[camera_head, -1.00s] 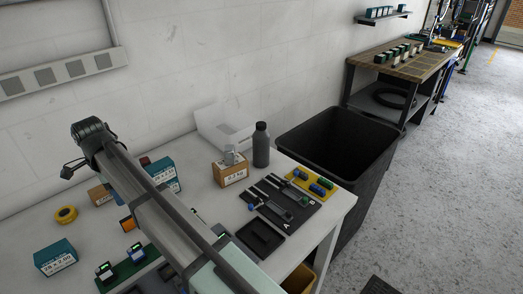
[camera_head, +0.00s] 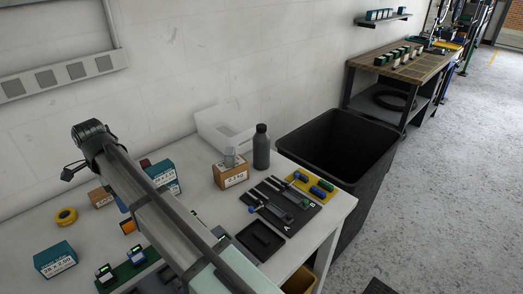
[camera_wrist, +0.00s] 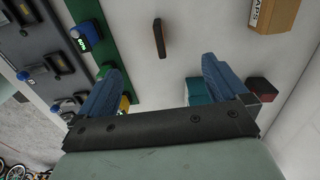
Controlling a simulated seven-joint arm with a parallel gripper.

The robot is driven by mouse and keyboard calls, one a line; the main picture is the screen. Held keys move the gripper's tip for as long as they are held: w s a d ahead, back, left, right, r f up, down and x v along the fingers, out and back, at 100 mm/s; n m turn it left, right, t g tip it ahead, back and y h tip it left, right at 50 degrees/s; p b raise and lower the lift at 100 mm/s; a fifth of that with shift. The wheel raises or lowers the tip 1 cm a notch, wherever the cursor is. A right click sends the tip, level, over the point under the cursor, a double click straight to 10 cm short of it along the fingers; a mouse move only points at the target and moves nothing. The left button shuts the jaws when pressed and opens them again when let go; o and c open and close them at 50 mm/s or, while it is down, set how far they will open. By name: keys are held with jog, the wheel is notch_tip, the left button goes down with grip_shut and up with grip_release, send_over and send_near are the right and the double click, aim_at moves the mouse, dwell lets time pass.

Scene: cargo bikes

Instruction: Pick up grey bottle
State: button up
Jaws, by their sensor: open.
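The grey bottle (camera_head: 261,147), dark with a black cap, stands upright near the back of the white workbench (camera_head: 213,200), by the wall. It stands just right of a small cardboard box (camera_head: 230,173). My gripper (camera_wrist: 160,70) shows in the wrist view with its two blue fingers wide apart and nothing held between them. It is over the bench, beside a green board (camera_wrist: 95,35). I cannot make out the bottle in the wrist view. In the head view my arm crosses the left part of the bench and largely hides the gripper.
Right of the bottle are a dark tool board (camera_head: 283,205) and a yellow tray (camera_head: 309,187). A large black bin (camera_head: 340,140) stands beyond the bench's right end. A white sheet-like holder (camera_head: 222,128) leans behind.

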jog(key=m+t+y, duration=0.2)
jog(key=m+y, duration=0.2)
jog(key=m, duration=1)
send_near(263, 126)
jog(key=x, duration=0.7)
jog(key=shift+s+d+f, duration=0.15)
jog(key=shift+f, duration=0.35)
jog(key=shift+a+x, duration=0.2)
jog(key=shift+x, duration=1.1)
jog(key=shift+a+x, duration=0.15)
jog(key=shift+x, duration=1.2)
jog(key=shift+r, duration=0.2)
grip_shut()
